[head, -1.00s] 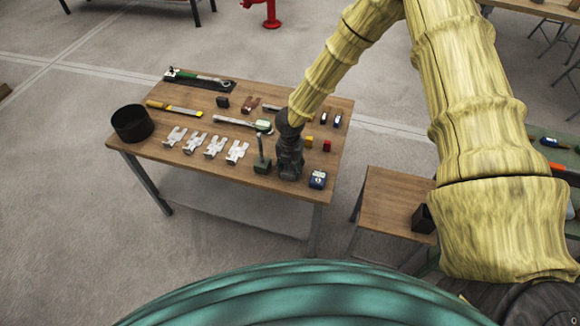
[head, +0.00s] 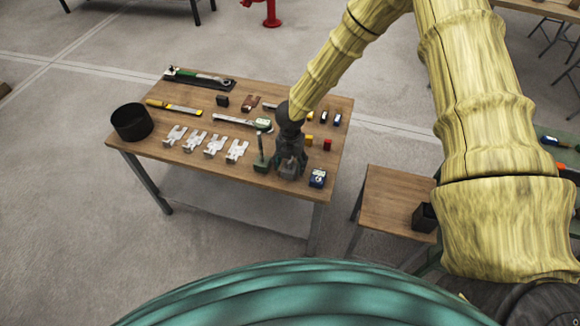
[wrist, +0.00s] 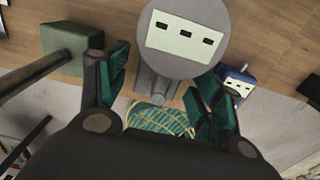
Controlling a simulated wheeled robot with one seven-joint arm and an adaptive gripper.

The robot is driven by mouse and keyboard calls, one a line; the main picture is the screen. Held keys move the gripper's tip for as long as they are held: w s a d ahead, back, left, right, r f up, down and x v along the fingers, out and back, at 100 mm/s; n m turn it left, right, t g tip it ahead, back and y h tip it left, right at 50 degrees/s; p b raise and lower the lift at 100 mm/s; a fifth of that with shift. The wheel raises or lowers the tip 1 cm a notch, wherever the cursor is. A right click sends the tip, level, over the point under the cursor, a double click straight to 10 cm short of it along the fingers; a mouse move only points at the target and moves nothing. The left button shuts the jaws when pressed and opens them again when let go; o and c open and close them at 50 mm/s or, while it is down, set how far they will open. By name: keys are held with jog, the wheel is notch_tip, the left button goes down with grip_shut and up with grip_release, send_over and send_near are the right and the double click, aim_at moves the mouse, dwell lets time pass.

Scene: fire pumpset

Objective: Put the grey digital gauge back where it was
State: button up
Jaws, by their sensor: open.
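The grey digital gauge (wrist: 183,45) has a round grey face with a pale display panel and three dark marks. In the wrist view it is at the top centre, with its grey stem reaching down between my fingers. My gripper (wrist: 160,92) is open, with its green-padded fingers on either side of the stem; I cannot tell whether either touches it. In the head view my gripper (head: 290,157) is low over the table's front right, and the gauge (head: 288,171) shows only partly, at the fingertips.
A green block with an upright rod (head: 262,164) stands close left of my gripper, and a blue gauge (head: 318,178) close right. Silver brackets (head: 214,146), a black bowl (head: 132,122) and tools share the wooden table (head: 190,100). The table's front edge is near.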

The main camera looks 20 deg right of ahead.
notch_tip(320, 180, up, 10)
jog(key=shift+r+b, duration=0.2)
jog(key=shift+b, duration=0.45)
jog(key=shift+s, duration=0.1)
